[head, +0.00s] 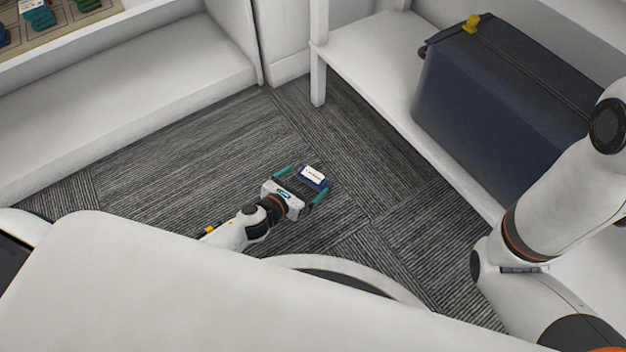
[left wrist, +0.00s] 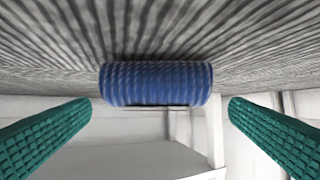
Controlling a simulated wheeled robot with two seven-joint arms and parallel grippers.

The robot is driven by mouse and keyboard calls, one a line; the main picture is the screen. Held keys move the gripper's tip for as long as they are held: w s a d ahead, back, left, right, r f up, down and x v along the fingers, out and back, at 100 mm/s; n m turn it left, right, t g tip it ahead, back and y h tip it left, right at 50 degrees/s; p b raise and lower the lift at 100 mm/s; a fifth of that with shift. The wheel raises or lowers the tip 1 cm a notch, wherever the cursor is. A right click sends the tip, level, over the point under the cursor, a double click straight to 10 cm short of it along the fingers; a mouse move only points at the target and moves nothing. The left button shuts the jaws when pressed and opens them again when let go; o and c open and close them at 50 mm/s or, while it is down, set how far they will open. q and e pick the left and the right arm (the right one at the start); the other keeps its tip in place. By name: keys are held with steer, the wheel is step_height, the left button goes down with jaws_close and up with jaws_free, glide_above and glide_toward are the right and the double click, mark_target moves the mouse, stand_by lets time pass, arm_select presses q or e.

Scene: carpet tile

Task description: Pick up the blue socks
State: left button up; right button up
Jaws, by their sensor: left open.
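The blue socks (head: 322,184) are a small rolled bundle with a white label, lying on the grey carpet. In the left wrist view the socks (left wrist: 156,84) show as a ribbed blue roll, centred between the two green fingers. My left gripper (head: 304,185) is open, with one finger toward each end of the roll. In the left wrist view a gap shows between the roll and each finger of the left gripper (left wrist: 160,106). My right arm shows at the right of the head view, but its gripper is out of view.
A dark blue suitcase (head: 480,110) stands on a white shelf (head: 372,62) at the right. A white ledge (head: 130,92) runs along the left, with small coloured items (head: 42,18) above it. Striped carpet (head: 180,165) around the socks is clear.

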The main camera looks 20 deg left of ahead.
mark_target(310, 178)
arm_select(q)
steer(key=b+x, duration=0.2)
steer(key=x, duration=0.2)
steer(key=shift+w+d+f, duration=0.15)
steer(key=shift+d, duration=0.05)
steer(key=shift+c, duration=0.3)
steer(key=c, duration=0.8)
